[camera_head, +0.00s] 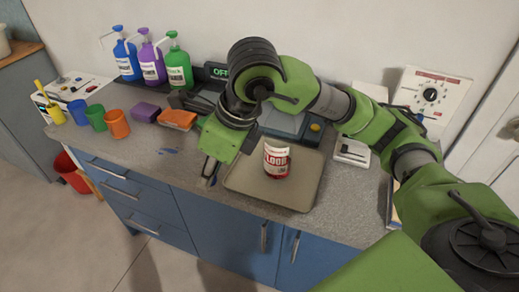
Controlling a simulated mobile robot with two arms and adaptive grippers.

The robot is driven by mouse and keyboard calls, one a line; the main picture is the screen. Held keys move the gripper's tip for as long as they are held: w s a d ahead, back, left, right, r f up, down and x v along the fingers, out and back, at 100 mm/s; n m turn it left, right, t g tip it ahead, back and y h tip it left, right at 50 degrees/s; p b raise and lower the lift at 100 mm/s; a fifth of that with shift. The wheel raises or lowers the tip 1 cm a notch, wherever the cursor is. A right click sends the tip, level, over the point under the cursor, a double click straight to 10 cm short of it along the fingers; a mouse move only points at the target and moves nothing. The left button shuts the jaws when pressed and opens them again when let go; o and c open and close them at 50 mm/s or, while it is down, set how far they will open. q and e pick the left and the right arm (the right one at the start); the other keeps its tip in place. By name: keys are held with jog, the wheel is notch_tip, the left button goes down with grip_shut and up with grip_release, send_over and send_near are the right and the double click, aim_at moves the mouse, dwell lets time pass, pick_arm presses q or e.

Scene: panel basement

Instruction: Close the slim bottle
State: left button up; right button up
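A short red bottle with a white label reading roughly "BLOOD" (277,160) stands on a beige tray (308,186) on the counter. Its top looks pale, and I cannot make out a cap on it. No clearly slim bottle or loose cap can be told apart at this size. My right arm comes in from the right and arches over the counter. My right gripper (208,174) points down just left of the tray, near the counter's front edge, apart from the red bottle. Its fingers are small and dark, so their opening is unclear. My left gripper is out of view.
Blue, purple and green pump bottles (153,62) stand at the back left. Several coloured cups (97,117), purple and orange blocks (177,119) are in front of them. A dial panel (431,97) stands back right.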

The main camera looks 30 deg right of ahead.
jog(key=s+d+f+n+g+h, duration=0.1)
jog(key=s+d+f+n+g, duration=0.2)
jog(key=n, duration=1.1)
jog(key=s+d+f+n+g+h, duration=0.2)
jog(key=s+d+f+n+g, duration=0.1)
jog(key=n, duration=1)
jog(key=shift+s+d+f+n+g, duration=0.2)
jog(key=shift+s+f+n+g, duration=0.2)
jog(key=shift+s+f+g, duration=0.45)
jog(key=shift+w, duration=0.1)
